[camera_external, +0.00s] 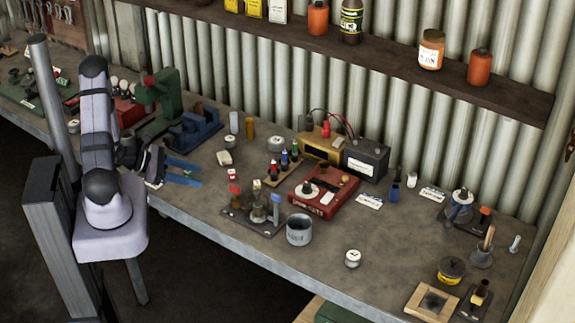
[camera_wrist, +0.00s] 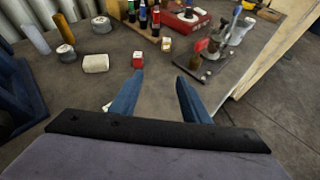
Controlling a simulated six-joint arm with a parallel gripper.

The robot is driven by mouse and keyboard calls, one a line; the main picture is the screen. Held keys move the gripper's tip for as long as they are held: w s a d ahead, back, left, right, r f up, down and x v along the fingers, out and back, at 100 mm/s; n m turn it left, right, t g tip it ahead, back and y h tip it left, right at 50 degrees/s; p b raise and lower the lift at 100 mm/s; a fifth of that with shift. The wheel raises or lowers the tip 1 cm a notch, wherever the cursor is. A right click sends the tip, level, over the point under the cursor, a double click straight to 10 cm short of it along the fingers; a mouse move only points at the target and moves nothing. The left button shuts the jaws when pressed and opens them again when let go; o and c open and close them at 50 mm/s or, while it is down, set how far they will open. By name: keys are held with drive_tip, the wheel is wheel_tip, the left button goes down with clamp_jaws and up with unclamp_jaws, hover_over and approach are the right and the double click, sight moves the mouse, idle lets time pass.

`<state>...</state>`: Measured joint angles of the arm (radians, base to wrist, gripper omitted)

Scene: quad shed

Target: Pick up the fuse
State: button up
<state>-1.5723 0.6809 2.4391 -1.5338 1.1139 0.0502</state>
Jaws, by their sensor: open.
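I cannot tell for sure which item is the fuse. A small red-and-white block (camera_external: 231,174) stands on the bench; in the wrist view the block (camera_wrist: 138,61) is just beyond my left fingertip. A white rounded block (camera_external: 224,158) lies behind it, and shows left of the fingers in the wrist view (camera_wrist: 95,63). A small tan-and-white block (camera_wrist: 166,44) is farther ahead. My gripper (camera_external: 201,176) is over the bench's left half, its blue fingers pointing right. In the wrist view the fingers (camera_wrist: 160,76) are apart with nothing between them.
A blue vise (camera_external: 195,130) and grey and yellow cylinders (camera_external: 250,128) stand behind my gripper. A stand with several upright parts (camera_external: 255,215), a red box (camera_external: 323,191) and a metal cup (camera_external: 299,230) are to the right. Bare bench (camera_external: 195,203) lies in front.

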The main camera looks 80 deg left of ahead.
sight(186, 172)
drive_tip(key=s+a+n+y, duration=0.1)
drive_tip(key=s+a, duration=0.1)
drive_tip(key=s+a+f+n+y, duration=0.1)
drive_tip(key=s+n+y, duration=0.1)
drive_tip(key=s, duration=0.1)
drive_tip(key=s+a+f+n+y, duration=0.1)
drive_tip(key=s+a+n, duration=0.1)
drive_tip(key=s, duration=0.1)
drive_tip(key=shift+a+f+y, duration=0.1)
drive_tip(key=shift+a+y, duration=0.2)
drive_tip(key=shift+y, duration=0.1)
drive_tip(key=shift+p+x, duration=0.55)
drive_tip(key=shift+x, duration=0.65)
drive_tip(key=shift+w+p, duration=0.55)
drive_tip(key=shift+w, duration=0.05)
drive_tip(key=p+x, duration=0.1)
drive_tip(key=x, duration=0.2)
drive_tip(key=shift+p, duration=0.3)
drive_tip(key=shift+w+a+f, duration=0.2)
drive_tip(key=shift+w+f, duration=0.1)
drive_tip(key=shift+w, duration=0.15)
drive_tip(key=c, duration=1.1)
